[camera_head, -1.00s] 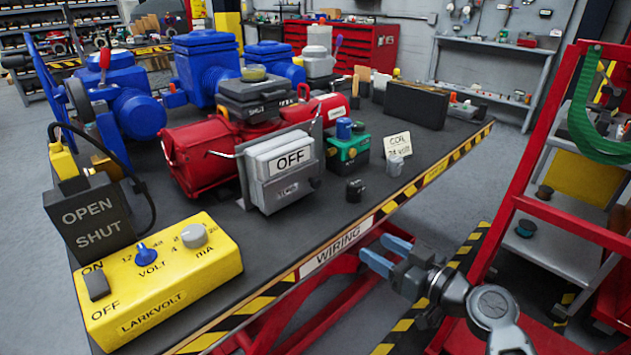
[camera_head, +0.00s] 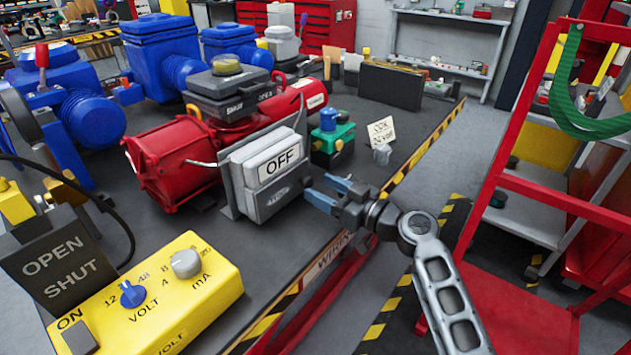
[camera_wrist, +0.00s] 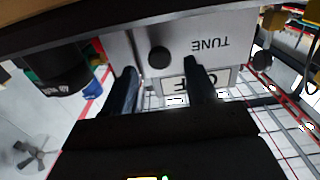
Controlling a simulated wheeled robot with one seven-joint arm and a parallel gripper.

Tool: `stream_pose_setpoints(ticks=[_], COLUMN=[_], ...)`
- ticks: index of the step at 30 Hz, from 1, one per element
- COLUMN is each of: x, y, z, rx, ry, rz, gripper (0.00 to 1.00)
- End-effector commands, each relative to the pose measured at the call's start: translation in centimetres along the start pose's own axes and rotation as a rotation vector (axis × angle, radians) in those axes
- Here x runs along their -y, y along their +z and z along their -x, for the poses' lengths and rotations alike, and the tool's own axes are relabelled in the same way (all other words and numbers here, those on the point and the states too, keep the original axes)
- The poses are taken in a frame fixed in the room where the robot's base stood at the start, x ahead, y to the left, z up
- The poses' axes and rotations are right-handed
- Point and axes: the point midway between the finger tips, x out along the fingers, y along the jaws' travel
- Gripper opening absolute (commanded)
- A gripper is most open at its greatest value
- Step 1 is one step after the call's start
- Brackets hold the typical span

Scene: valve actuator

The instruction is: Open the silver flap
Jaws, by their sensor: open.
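A silver box (camera_head: 270,200) with a white switch face marked OFF (camera_head: 281,165) stands on the bench, on the front side of the red actuator. In the wrist view its silver panel (camera_wrist: 225,40) appears upside down, with TUNE lettering and a round black knob (camera_wrist: 159,57). I cannot tell exactly which part of it is the flap. My gripper (camera_head: 322,190) is open and empty just right of the box, above the bench edge. In the wrist view its fingers (camera_wrist: 160,72) are spread before the panel, with the knob between them in the picture. I see no clear contact.
A green box with a blue top (camera_head: 332,138) and a white card (camera_head: 381,131) stand close behind my gripper. The yellow meter box (camera_head: 150,295) and OPEN/SHUT block (camera_head: 58,265) lie front left. A red frame (camera_head: 530,190) stands right, across an open floor gap.

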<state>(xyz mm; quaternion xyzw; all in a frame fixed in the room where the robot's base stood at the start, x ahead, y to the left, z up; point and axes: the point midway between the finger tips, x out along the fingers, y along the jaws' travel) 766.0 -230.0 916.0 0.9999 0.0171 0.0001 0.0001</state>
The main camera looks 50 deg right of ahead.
Motion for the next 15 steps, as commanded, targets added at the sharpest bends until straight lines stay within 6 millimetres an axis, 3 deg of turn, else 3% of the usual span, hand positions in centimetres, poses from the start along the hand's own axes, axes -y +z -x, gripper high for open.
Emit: stream_pose_setpoints(ticks=[6,15], x=[0.0,0.0], y=[-0.1,0.1], z=[-2.1,-2.4], rx=[0.000,0.001], ry=[0.000,0.000], rz=[0.000,0.000], gripper=[0.57,0.57])
